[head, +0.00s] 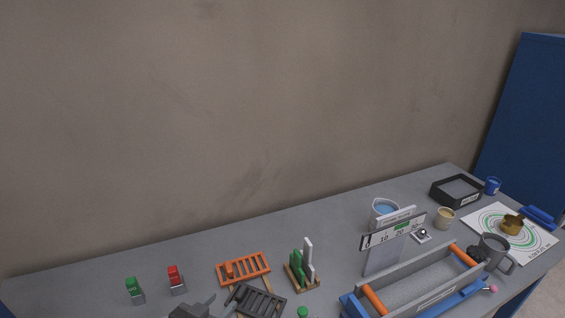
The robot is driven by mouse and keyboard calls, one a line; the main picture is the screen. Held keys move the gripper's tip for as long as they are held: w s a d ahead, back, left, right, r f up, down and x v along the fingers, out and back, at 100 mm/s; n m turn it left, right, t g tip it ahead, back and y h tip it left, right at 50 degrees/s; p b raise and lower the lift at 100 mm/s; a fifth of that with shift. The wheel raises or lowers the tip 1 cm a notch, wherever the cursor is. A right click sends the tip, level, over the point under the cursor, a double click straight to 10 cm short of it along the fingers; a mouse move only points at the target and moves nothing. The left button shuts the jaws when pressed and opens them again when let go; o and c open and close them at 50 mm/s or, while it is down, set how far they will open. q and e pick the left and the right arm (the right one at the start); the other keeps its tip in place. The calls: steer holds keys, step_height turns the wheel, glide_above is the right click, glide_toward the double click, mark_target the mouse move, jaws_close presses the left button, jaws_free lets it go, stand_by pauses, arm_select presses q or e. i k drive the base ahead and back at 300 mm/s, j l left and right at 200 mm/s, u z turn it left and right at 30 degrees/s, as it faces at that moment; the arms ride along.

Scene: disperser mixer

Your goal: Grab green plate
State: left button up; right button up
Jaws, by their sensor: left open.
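A green plate (297,263) stands upright in a small wooden rack (303,285) near the middle front of the table. A taller white plate (308,258) stands beside it on the right in the same rack. My left gripper (208,303) shows only in part at the bottom edge, left of the rack and apart from the green plate. It is open, with nothing seen between its fingers. My right gripper is not in view.
Green (132,286) and red (174,275) items stand further left. A grey trough with orange bars (425,290) fills the right front. The table's back left is clear.

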mark_target(295, 259)
steer(key=k, duration=1.3)
